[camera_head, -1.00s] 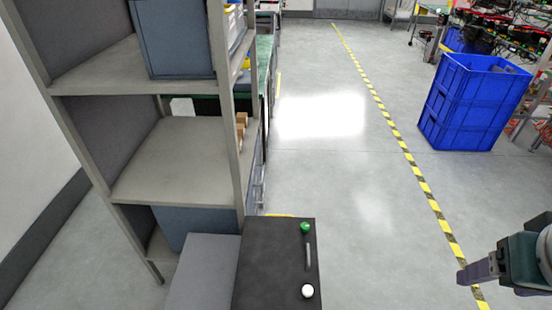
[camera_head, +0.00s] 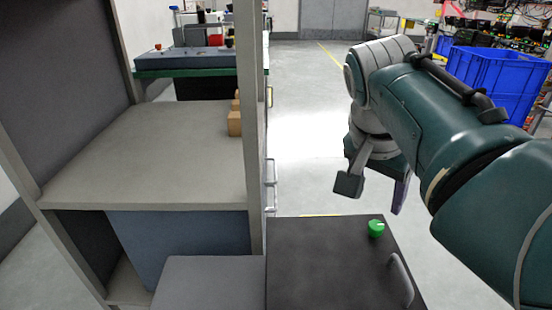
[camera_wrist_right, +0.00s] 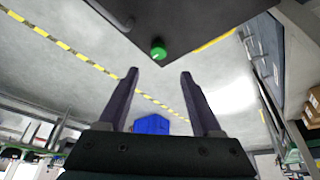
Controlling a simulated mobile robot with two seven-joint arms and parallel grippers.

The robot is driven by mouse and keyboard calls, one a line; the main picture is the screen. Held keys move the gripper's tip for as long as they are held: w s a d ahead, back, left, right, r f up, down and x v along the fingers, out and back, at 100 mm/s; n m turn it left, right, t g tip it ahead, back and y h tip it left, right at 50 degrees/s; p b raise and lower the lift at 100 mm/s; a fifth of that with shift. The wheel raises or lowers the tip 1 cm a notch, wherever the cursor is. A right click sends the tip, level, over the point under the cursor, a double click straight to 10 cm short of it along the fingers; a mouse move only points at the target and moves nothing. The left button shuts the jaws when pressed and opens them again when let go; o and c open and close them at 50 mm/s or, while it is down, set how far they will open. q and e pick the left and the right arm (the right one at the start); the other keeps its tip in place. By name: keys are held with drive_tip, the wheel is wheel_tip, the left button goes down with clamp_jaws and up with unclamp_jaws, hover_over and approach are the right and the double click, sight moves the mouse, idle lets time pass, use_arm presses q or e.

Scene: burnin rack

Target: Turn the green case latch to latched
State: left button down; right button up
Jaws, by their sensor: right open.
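The green case latch (camera_head: 376,228) is a round green knob on the top of a dark case (camera_head: 325,262), near its far right corner. It also shows in the right wrist view (camera_wrist_right: 158,51), ahead of the fingertips and slightly left of the middle between them. My right gripper (camera_head: 372,190) is above and beyond the far edge of the case, apart from the knob. Its two fingers (camera_wrist_right: 159,72) are spread with nothing between them. A light line shows on the knob's top, but its exact setting is hard to tell. My left gripper is not in view.
A curved handle (camera_head: 401,280) stands on the case near the knob. A grey shelf rack (camera_head: 150,150) with small brown boxes (camera_head: 235,123) stands at left. Blue crates (camera_head: 490,75) stand on the floor at far right. The floor beyond the case is open.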

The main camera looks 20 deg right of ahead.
sight(376, 226)
drive_tip(key=b+x, duration=0.5)
drive_tip(key=x, duration=0.5)
drive_tip(key=shift+s, duration=0.15)
drive_tip(key=shift+c, duration=0.3)
clamp_jaws()
